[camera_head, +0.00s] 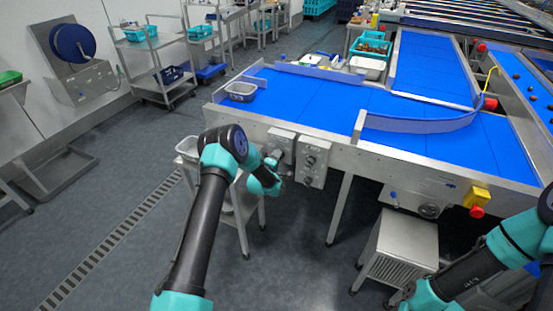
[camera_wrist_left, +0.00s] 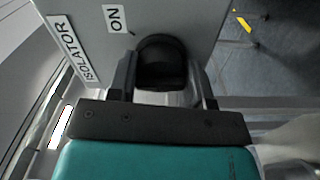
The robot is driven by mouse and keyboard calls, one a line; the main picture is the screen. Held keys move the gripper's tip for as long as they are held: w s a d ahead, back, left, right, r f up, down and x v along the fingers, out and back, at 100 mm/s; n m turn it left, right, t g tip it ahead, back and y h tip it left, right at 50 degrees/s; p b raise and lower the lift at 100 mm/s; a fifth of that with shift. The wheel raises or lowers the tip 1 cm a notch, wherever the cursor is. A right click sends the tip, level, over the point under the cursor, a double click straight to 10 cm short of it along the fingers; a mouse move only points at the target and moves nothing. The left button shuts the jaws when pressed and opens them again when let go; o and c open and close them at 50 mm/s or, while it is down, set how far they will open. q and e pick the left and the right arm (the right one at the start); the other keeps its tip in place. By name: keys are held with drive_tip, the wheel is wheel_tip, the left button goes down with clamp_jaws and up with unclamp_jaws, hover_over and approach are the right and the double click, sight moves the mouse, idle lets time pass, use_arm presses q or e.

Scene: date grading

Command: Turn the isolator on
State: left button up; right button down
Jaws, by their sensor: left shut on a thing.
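The isolator is a grey box (camera_head: 282,138) on the conveyor's front side. In the left wrist view its pale face (camera_wrist_left: 95,42) carries an ISOLATOR label (camera_wrist_left: 72,47) and an ON label (camera_wrist_left: 116,18). A dark rounded knob (camera_wrist_left: 162,60) stands out from that face. My left gripper (camera_wrist_left: 165,82) is shut on the knob, one finger on each side. In the head view my left gripper (camera_head: 273,162) is at the box, and my wrist partly hides it. The knob's pointing direction is hard to tell. My right gripper is out of view.
A second grey control box (camera_head: 314,162) hangs just right of the isolator. A yellow box with a red button (camera_head: 476,203) sits farther right. The blue conveyor belt (camera_head: 310,100) lies above. A small trolley (camera_head: 240,200) stands under my left arm.

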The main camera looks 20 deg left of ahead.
use_arm(q)
drive_tip(key=m, duration=0.4)
drive_tip(key=shift+m, duration=0.3)
drive_tip(key=m, duration=0.4)
drive_tip(key=shift+m, duration=0.4)
drive_tip(key=o, duration=0.9)
drive_tip(key=shift+s, duration=0.1)
drive_tip(key=s, duration=1.7)
drive_tip(key=shift+s+a, duration=0.1)
drive_tip(key=shift+a, duration=0.05)
